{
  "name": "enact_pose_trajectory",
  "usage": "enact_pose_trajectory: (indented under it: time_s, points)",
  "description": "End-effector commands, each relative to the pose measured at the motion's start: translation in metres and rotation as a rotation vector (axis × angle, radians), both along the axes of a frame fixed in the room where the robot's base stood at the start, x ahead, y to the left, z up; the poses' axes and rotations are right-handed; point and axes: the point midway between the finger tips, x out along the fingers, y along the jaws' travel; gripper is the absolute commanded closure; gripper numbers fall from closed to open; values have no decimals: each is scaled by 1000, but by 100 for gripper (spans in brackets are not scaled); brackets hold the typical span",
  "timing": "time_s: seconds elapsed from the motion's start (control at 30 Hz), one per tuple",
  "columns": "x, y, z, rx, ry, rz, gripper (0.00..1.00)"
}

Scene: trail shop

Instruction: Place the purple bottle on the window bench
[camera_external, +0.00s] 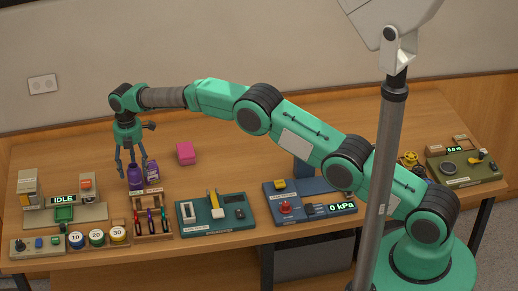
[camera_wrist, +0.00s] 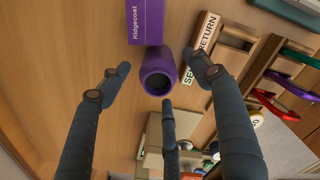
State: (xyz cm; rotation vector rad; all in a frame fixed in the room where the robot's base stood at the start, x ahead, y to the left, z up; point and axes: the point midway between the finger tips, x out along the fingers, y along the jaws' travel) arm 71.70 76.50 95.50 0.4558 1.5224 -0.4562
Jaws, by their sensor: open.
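The purple bottle (camera_external: 135,180) stands on the wooden table, next to a purple box (camera_external: 152,172). My gripper (camera_external: 131,166) points down just over the bottle, with its fingers spread. In the wrist view, the bottle (camera_wrist: 158,72) shows its round dark top between the spread fingers of my gripper (camera_wrist: 157,84); no finger clearly touches it. The box (camera_wrist: 146,22), labelled "Ridgecoat", is right beside the bottle. I cannot identify a window bench in these views.
A grey station marked "IDLE" (camera_external: 64,213) is at left, with numbered jars (camera_external: 96,237). A pink block (camera_external: 185,153) and teal panel (camera_external: 217,213) lie rightward. The table's back middle is clear.

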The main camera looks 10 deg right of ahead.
Motion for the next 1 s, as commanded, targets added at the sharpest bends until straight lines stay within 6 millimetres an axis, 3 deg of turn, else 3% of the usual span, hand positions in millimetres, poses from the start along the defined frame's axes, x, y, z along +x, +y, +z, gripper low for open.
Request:
enact_pose_trajectory:
  time_s: [0.43, 1.0]
  points:
    - [0, 0, -5, -1, 1, 0, 37]
    - [2, 1, -52, 0, 0, 0, 37]
